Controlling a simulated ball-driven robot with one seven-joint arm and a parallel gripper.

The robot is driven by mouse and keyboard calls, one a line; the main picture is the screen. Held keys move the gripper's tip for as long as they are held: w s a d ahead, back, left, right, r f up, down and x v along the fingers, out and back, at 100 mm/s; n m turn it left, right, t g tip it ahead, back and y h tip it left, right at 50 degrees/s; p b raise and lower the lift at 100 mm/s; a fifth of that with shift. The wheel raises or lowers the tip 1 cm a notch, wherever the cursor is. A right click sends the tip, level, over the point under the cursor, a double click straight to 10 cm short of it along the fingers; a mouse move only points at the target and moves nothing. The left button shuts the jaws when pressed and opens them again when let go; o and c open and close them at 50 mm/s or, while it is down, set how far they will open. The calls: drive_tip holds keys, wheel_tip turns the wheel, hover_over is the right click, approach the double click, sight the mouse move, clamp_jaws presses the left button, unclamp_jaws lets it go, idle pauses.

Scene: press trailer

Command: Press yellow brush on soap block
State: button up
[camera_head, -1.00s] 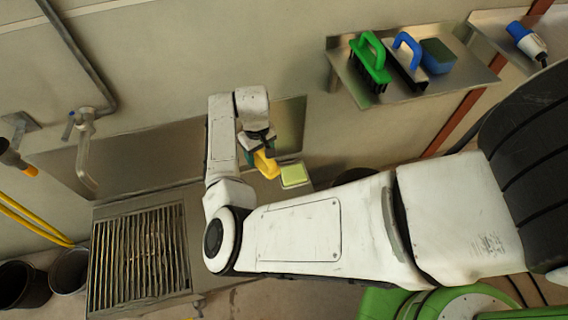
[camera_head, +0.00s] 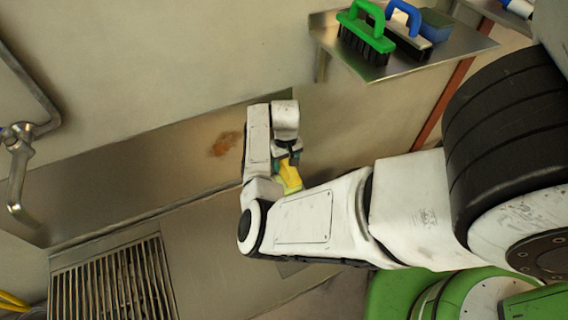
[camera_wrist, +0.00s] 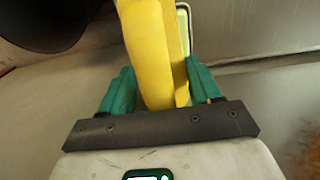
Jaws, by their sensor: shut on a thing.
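My gripper (camera_head: 288,157) has teal fingers and is shut on the yellow brush (camera_head: 290,176), which hangs below it. In the wrist view, my gripper (camera_wrist: 160,88) has a finger on each side of the brush (camera_wrist: 148,45), which runs up past the frame's top. The soap block (camera_head: 294,192) is a pale yellow-green strip at the brush's lower end, mostly hidden by the brush and my arm. In the wrist view, part of the pale soap block (camera_wrist: 184,22) shows just beyond the brush's right side. Whether they touch cannot be told.
A wall shelf (camera_head: 455,58) holds a green brush (camera_head: 366,38), a blue-handled brush (camera_head: 405,35) and a blue sponge (camera_head: 434,24). A slatted grate (camera_head: 112,285) is set in the metal counter at lower left. The splash panel has an orange-brown stain (camera_head: 226,145). A tap (camera_head: 18,170) stands at left.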

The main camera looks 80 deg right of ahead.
sight(285, 172)
drive_tip(key=shift+f+b, duration=2.75)
drive_tip(key=shift+b, duration=0.45)
drive_tip(key=shift+f, duration=0.5)
drive_tip(key=shift+f, duration=0.1)
idle(0.8)
drive_tip(key=shift+p, duration=0.35)
wheel_tip(285, 172, up, 7)
drive_tip(key=p, duration=0.8)
idle(0.8)
